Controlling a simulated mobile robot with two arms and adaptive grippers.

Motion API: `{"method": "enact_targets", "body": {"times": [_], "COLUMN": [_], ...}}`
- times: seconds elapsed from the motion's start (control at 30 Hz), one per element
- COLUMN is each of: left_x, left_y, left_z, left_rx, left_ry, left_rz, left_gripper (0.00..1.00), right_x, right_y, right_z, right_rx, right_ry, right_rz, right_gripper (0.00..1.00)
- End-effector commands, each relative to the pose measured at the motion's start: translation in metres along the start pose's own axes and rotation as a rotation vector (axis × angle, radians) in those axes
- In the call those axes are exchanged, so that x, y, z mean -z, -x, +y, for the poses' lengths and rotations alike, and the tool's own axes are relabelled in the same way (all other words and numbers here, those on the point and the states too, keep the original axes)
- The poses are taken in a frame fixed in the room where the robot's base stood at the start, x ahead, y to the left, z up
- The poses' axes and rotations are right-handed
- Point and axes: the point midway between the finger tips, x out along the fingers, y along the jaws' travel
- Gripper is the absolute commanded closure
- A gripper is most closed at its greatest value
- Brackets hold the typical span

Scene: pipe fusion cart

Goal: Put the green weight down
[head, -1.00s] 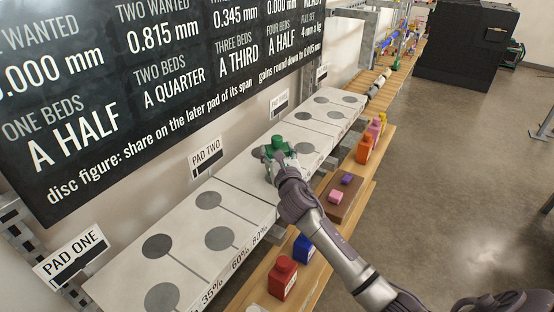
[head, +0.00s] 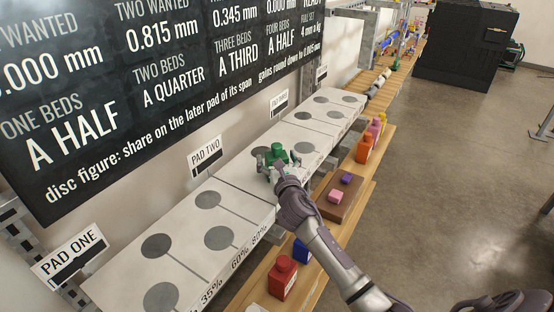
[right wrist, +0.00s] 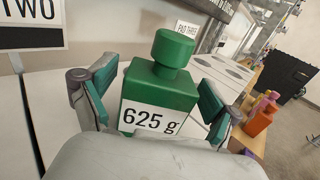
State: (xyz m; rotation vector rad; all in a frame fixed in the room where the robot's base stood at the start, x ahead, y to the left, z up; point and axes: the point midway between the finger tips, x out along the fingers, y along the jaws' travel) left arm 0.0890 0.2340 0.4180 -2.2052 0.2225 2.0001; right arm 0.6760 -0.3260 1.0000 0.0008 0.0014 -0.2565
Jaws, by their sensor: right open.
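In the right wrist view the weight (right wrist: 160,98) has a round knob and a label reading 625 g. My right gripper (head: 279,158) is open, with one finger on each side of the weight. In the right wrist view gaps show between the fingers and the weight. The weight's underside contact is hidden by my gripper. My left gripper is not in view.
A lower wooden shelf holds a red weight (head: 283,278), a blue weight (head: 303,249), a brown block (head: 341,197) with small pink and purple weights, and an orange weight (head: 364,148). A black board (head: 150,90) hangs behind.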

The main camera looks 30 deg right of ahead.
Motion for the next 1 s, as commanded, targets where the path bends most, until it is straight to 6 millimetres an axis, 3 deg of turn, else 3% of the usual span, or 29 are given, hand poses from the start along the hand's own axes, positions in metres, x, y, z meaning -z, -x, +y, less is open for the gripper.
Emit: {"method": "enact_targets", "body": {"times": [0.17, 0.5, 0.7, 1.0], "left_x": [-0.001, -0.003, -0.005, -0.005], "left_y": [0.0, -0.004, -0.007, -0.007], "left_z": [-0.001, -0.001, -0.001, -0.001], "left_rx": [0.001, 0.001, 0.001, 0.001], "left_ry": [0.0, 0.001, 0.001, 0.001], "left_rz": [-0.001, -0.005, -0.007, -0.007], "left_gripper": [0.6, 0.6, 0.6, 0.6], "right_x": [0.0, 0.001, 0.0, -0.002], "right_y": [0.01, 0.079, 0.11, 0.12], "right_z": [0.0, 0.0, 0.0, 0.0], "right_rx": [0.0, -0.001, -0.001, 0.0], "right_ry": [0.001, 0.002, 0.001, 0.0], "right_rz": [0.001, 0.0, 0.0, -0.001], "right_gripper": [0.11, 0.11, 0.11, 0.11]}}
